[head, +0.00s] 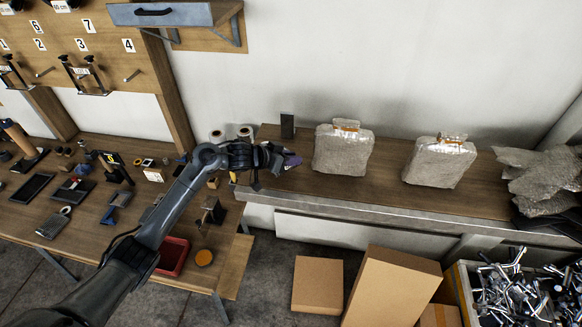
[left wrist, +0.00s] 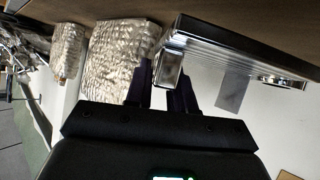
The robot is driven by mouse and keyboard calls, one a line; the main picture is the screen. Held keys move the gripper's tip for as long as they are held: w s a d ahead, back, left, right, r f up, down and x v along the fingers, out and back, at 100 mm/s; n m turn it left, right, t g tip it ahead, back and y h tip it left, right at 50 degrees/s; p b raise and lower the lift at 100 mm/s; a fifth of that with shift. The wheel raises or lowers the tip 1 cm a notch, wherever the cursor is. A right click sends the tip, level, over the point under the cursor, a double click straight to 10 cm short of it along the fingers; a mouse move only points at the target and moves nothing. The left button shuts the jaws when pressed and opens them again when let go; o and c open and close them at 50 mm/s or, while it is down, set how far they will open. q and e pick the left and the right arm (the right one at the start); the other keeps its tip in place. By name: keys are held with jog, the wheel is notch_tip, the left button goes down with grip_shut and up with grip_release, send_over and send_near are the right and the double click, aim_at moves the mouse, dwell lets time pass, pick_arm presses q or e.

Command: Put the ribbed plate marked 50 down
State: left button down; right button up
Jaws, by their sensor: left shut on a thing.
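My left gripper (head: 291,160) is over the left part of the wooden shelf along the wall. In the left wrist view its two dark purple fingers (left wrist: 165,88) are shut on the end of a long, shiny metal-edged piece. I take this piece to be the ribbed plate (left wrist: 245,54). It is seen nearly edge-on, close to the wooden surface; I cannot tell whether it touches. My right gripper is in neither view.
A small dark upright block (head: 287,125) stands behind my gripper. Two wrapped packages (head: 343,150) (head: 440,162) stand to its right on the shelf (head: 385,190). A workbench (head: 110,215) with many tools lies left. Cardboard boxes (head: 390,285) and a metal-filled crate (head: 462,290) stand below.

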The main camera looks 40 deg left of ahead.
pick_arm(q)
jog(key=shift+f, duration=2)
jog(key=c, duration=1)
grip_release()
jog(key=shift+o, duration=0.2)
